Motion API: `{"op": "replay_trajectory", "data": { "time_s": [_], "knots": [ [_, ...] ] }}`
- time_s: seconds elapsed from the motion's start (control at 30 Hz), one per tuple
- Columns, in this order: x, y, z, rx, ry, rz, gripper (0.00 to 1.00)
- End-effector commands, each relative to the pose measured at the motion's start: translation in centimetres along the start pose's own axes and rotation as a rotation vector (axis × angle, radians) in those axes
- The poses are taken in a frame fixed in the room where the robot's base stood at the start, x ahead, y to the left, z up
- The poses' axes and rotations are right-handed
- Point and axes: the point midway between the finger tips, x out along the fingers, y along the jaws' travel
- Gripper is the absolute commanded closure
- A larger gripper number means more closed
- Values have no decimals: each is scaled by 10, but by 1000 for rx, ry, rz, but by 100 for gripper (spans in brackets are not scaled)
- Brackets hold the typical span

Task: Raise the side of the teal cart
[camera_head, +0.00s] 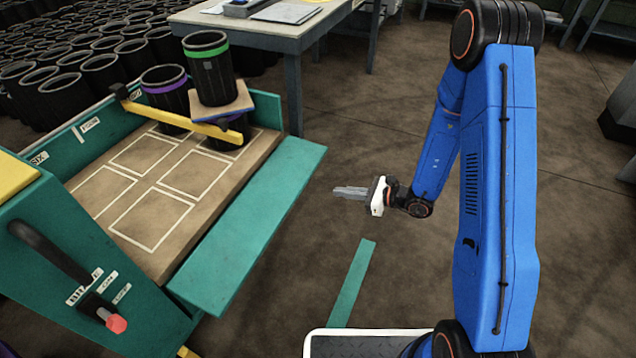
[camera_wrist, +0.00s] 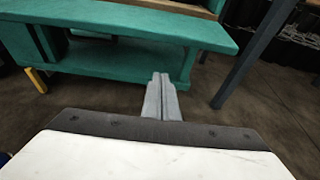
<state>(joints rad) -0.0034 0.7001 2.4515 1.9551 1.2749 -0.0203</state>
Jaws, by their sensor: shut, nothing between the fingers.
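The teal cart (camera_head: 60,225) stands at left, its brown bed (camera_head: 105,190) marked with white rectangles. Its near side, a teal panel (camera_head: 255,215), lies folded outward along the bed's right edge, roughly flat. The panel also spans the top of the wrist view (camera_wrist: 120,22). My gripper (camera_head: 340,193) is to the right of the panel, apart from it, over the floor. Its fingers are together with nothing between them, and in the wrist view they (camera_wrist: 160,82) point toward the cart below the panel's edge.
Black sleeves with purple (camera_head: 165,97) and green (camera_head: 207,75) bands stand at the bed's far end beside a yellow bar (camera_head: 185,118). A red-tipped handle (camera_head: 115,322) is at the cart's near end. A table (camera_head: 290,30) stands behind. A teal strip (camera_head: 352,283) lies on the floor.

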Motion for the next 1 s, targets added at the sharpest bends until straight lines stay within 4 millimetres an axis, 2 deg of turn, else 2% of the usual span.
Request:
{"op": "replay_trajectory", "data": {
  "time_s": [0.27,0.87,1.0],
  "knots": [
    [14,-3,-6,16,3,-13,100],
    [105,-3,-6,15,2,-11,100],
    [96,-4,10,13,1,-14,100]
  ]
}}
